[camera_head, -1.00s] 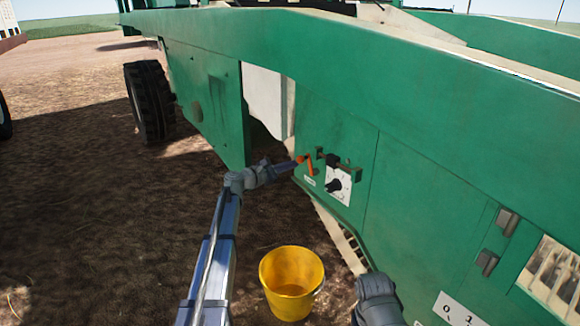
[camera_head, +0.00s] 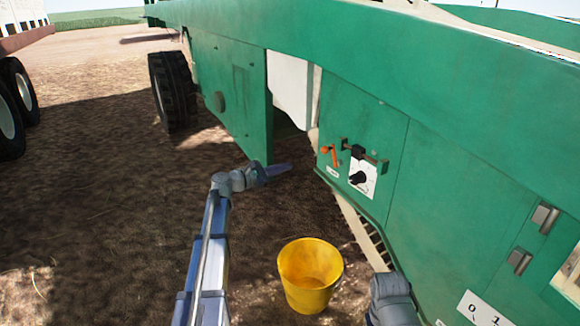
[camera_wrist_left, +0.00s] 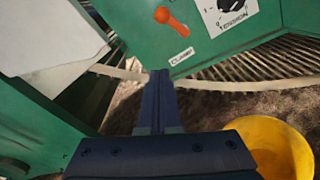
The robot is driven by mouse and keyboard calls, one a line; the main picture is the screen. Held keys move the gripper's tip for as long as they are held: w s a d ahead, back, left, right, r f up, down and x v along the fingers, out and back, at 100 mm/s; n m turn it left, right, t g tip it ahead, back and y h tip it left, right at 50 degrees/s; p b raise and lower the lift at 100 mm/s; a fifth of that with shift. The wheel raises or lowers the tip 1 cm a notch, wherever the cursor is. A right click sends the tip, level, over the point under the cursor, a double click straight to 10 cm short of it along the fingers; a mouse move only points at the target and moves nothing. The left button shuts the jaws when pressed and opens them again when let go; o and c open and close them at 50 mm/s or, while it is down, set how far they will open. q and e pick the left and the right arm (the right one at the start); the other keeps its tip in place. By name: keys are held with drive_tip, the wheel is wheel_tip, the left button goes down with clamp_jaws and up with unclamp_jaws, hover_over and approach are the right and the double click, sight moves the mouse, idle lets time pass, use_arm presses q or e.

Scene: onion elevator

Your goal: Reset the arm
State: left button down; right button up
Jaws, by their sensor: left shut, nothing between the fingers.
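My left arm comes in from the lower left in the head view. Its gripper (camera_head: 284,169) is shut and empty, in front of the green machine and apart from its panel. In the left wrist view the shut fingers (camera_wrist_left: 160,100) point at the panel, below an orange lever (camera_wrist_left: 172,22). The orange lever (camera_head: 330,154) also shows in the head view, left of a black knob (camera_head: 358,178) on a white dial plate. Of my right arm only a grey link (camera_head: 390,298) shows at the bottom edge; its gripper is out of view.
The green machine (camera_head: 440,190) fills the right side. A yellow bucket (camera_head: 309,272) stands on the ground between my arms and also shows in the left wrist view (camera_wrist_left: 265,148). A black wheel (camera_head: 172,92) is behind. Open brown ground (camera_head: 100,190) lies to the left.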

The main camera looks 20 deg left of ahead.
use_arm(q)
drive_tip(key=shift+s, duration=0.1)
idle(0.4)
drive_tip(key=s+d+f+m+g+y+p, duration=0.1)
drive_tip(key=s+d+f+m+g, duration=0.4)
drive_tip(key=d, duration=0.4)
drive_tip(key=s+d+f+m+g+p, duration=0.1)
drive_tip(key=s+d+f+m+g, duration=0.15)
drive_tip(key=s+d+m, duration=0.4)
drive_tip(key=s+d+f+m+g+y+p, duration=0.1)
drive_tip(key=s+d+f+m+g, duration=0.25)
drive_tip(key=s+d, duration=0.55)
drive_tip(key=s+d+f+m+g+y+p, duration=0.1)
drive_tip(key=s+d+f+m+g+y, duration=0.1)
drive_tip(key=s+m+y, duration=0.55)
drive_tip(key=s+d+f+m+g+y+p, duration=0.15)
drive_tip(key=s+m, duration=0.25)
drive_tip(key=s, duration=0.6)
wheel_tip(320, 180, up, 37)
drive_tip(key=p, duration=3.7)
drive_tip(key=shift+s+a, duration=0.25)
drive_tip(key=shift+a, duration=0.15)
